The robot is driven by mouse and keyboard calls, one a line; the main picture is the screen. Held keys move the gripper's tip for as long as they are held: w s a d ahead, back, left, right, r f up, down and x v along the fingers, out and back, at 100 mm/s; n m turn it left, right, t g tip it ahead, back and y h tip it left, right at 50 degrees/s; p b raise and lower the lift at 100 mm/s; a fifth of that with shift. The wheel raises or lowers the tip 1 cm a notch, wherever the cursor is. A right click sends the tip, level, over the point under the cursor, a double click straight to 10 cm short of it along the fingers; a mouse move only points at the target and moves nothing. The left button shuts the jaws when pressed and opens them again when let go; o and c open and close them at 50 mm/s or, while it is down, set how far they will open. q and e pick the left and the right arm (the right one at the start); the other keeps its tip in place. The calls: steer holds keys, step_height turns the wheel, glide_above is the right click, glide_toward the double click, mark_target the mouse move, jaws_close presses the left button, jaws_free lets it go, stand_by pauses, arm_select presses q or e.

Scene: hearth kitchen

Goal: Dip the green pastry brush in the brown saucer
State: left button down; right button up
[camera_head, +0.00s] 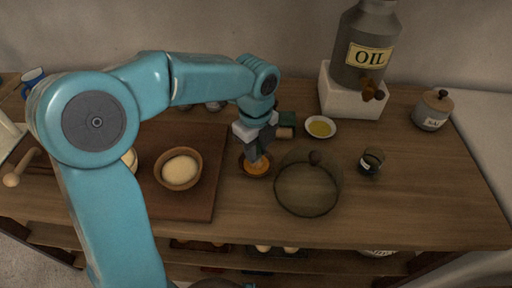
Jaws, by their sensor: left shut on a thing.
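The brown saucer (242,171) sits on the wooden counter just right of the board, with an orange-brown filling showing in it. My left gripper (255,154) comes down over it from above, its grey fingers shut on a slim thing, taken to be the green pastry brush. The brush is mostly hidden by the fingers, and I cannot tell whether its tip touches the filling. The gripper covers the back part of the saucer. My right gripper is not in view.
A glass dome (307,190) stands close right of the saucer. A white dish of yellow oil (320,127) and a dark green item (287,118) are behind. A dough bowl (178,168) stands on the board (206,205) at left. A small jar (371,161) is at right.

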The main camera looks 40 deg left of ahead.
arm_select(q)
steer(key=shift+f, duration=0.1)
stand_by(0.3)
step_height(320, 180, up, 7)
steer(key=p, duration=0.6)
steer(key=shift+p, duration=0.35)
stand_by(0.5)
